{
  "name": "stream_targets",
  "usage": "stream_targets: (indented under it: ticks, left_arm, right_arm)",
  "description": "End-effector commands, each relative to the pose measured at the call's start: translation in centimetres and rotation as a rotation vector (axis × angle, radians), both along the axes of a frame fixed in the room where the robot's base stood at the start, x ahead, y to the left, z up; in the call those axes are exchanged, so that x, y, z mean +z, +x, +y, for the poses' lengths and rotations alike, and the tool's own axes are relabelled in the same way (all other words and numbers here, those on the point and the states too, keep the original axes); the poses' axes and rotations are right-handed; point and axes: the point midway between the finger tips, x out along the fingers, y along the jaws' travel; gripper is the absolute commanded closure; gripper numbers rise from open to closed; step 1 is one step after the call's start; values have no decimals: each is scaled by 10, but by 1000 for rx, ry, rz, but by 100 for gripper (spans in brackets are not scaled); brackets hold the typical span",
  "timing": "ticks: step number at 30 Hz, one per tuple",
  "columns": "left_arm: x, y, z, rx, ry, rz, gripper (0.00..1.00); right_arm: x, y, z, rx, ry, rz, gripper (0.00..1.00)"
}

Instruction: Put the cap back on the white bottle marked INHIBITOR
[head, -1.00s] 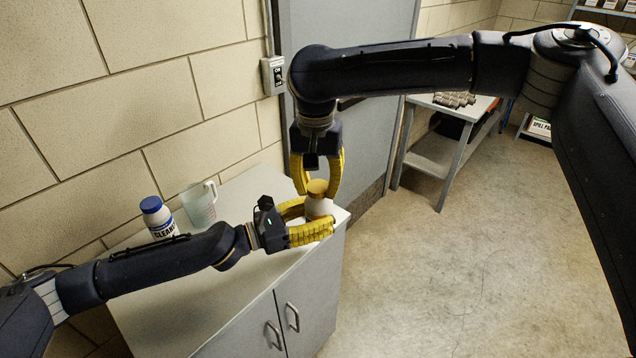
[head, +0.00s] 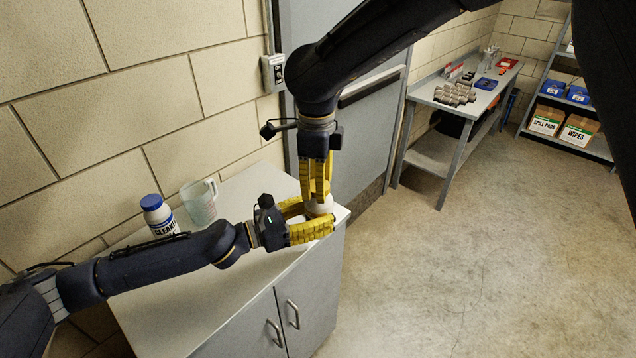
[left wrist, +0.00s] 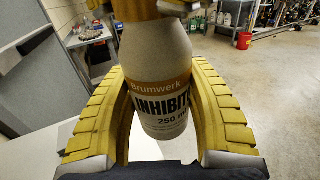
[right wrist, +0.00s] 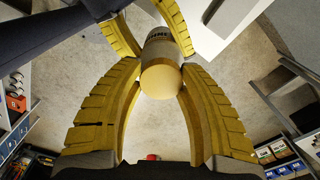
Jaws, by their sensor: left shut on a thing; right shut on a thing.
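The white INHIBITOR bottle (head: 318,207) stands upright at the right end of the cabinet top. Its orange-banded label shows in the left wrist view (left wrist: 160,105). My left gripper (head: 314,222) is shut around the bottle's body from the left. The tan-yellow cap (right wrist: 161,79) is at the bottle's mouth, between the fingers of my right gripper (head: 317,196), which points down from above and is shut on it. The cap's lower part also shows at the top of the left wrist view (left wrist: 140,10). In the head view the fingers hide the cap. I cannot tell how tightly it sits.
A white CLEANER bottle with a blue cap (head: 157,214) and a clear jug (head: 200,203) stand farther left on the cabinet top (head: 190,300), near the wall. A grey door (head: 370,120) is behind the right gripper. The floor to the right is clear.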

Motion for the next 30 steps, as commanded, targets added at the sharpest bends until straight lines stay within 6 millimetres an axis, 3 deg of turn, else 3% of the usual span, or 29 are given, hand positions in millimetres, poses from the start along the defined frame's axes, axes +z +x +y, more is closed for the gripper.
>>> stream_targets:
  ticks: [6, 15, 16, 21, 30]
  left_arm:
    - [1, 2, 1, 4, -1, 0, 100]
    - [1, 2, 1, 4, 0, 1, 100]
    - [1, 2, 1, 4, 0, 1, 100]
    - [1, 1, 1, 3, -1, 0, 100]
    - [1, 1, 0, 2, -1, 0, 100]
  right_arm:
    - [1, 2, -1, -116, 2, -12, 72]
    - [1, 2, -1, -120, 3, -12, 73]
    - [1, 2, -1, -119, 3, -12, 60]
    - [1, 3, -1, -119, 3, -12, 42]
    - [5, 5, -2, -119, 8, -21, 39]
